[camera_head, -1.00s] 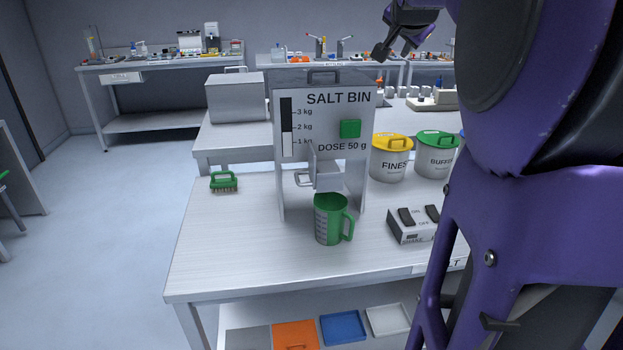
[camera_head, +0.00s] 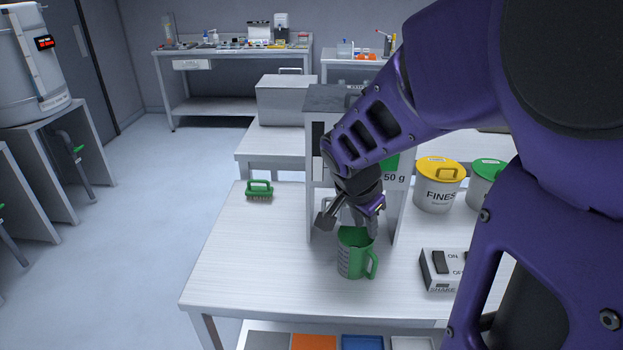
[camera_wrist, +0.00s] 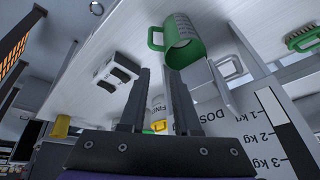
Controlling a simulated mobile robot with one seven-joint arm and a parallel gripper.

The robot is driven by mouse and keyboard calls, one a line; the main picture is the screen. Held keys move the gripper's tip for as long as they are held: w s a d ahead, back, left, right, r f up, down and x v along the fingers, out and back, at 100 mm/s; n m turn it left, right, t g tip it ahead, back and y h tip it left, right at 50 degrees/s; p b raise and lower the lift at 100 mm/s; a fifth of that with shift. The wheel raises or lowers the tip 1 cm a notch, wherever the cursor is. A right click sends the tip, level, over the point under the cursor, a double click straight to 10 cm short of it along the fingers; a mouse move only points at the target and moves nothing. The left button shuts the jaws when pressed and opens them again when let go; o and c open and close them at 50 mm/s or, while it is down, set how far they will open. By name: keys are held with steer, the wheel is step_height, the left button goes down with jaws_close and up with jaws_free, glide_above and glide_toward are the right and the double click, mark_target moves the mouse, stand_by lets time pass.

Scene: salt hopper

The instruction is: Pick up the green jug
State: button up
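The green jug (camera_head: 354,254) stands upright on the metal bench in front of the salt bin, with its handle to the right in the head view. In the wrist view the jug (camera_wrist: 184,42) shows at the top, with its mouth and handle visible, beyond the fingertips. My gripper (camera_head: 348,222) is just above and behind the jug in the head view, in front of the salt bin. In the wrist view its two fingers (camera_wrist: 158,72) are apart with nothing between them. The jug is not held.
The salt bin (camera_head: 398,215) stands directly behind the jug, largely hidden by my arm. A switch box (camera_head: 444,270) sits to the jug's right. Yellow-lidded (camera_head: 437,190) and green-lidded (camera_head: 484,185) tubs stand behind it. A green brush (camera_head: 259,190) lies left. The bench's front left is clear.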

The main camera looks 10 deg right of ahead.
steer(key=s+f, duration=0.1)
steer(key=s, duration=0.1)
steer(key=b, duration=0.5)
glide_toward(372, 271)
steer(key=shift+g, duration=0.3)
steer(key=x, duration=0.5)
steer(key=shift+w+d, duration=0.1)
steer(key=shift+w, duration=0.2)
steer(key=b+x, duration=0.2)
steer(key=x, duration=0.3)
steer(key=shift+s, duration=0.1)
jaws_close()
